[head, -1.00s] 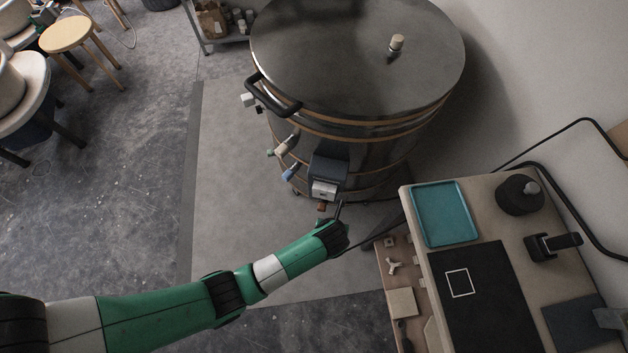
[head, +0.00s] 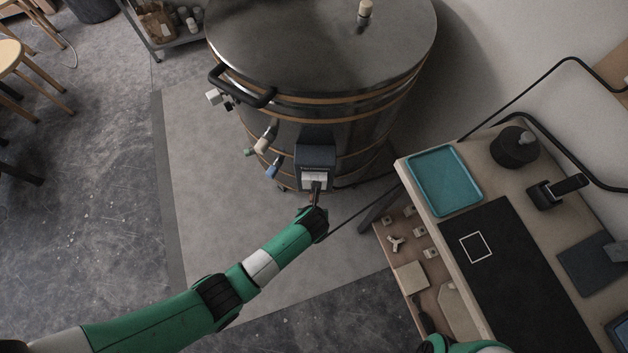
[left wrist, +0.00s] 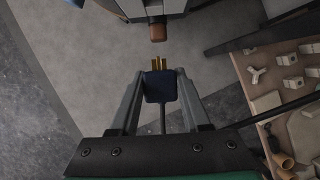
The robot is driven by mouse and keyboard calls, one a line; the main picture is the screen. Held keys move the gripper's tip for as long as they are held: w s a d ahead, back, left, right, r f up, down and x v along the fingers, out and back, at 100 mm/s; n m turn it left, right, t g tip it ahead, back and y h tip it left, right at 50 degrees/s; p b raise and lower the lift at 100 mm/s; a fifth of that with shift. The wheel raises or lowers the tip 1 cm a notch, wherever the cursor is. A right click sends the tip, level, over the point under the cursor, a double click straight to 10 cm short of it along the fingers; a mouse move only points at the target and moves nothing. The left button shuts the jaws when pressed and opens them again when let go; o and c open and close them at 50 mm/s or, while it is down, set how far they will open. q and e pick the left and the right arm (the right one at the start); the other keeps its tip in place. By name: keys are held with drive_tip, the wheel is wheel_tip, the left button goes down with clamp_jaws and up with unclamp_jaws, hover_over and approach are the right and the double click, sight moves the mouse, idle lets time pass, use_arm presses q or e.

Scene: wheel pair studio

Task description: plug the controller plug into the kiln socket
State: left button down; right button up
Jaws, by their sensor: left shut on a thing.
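The kiln (head: 320,60) is a large steel drum with a lid. A dark control box (head: 315,156) with a pale lower face (head: 309,178) is on its near side; I cannot make out the socket opening. My left gripper (head: 316,192) is just in front of the box's lower part. In the left wrist view it is shut on the dark blue controller plug (left wrist: 160,90), whose brass pins point away from the gripper. A gap shows between the pins and a reddish-brown part (left wrist: 157,33) under the box. The cord runs back between the fingers. My right gripper is out of view.
A bench with a teal tray (head: 416,163) and a black mat (head: 500,230) stands to the right. A lower shelf (head: 388,240) holds small parts. Peg-like fittings (head: 265,142) stick out from the kiln's left.

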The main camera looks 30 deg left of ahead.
use_arm(q)
drive_tip(key=shift+w+a, duration=0.55)
drive_tip(key=shift+w, duration=0.3)
drive_tip(key=shift+w+a+r, duration=0.15)
drive_tip(key=shift+w, duration=0.05)
drive_tip(key=shift+w+a+p, duration=0.3)
drive_tip(key=shift+w+p, duration=0.05)
drive_tip(key=shift+w, duration=0.15)
drive_tip(key=shift+w+a+p, duration=0.25)
drive_tip(key=shift+w+p, duration=0.05)
drive_tip(key=shift+w, duration=0.15)
drive_tip(key=c, duration=1.1)
unclamp_jaws()
clamp_jaws()
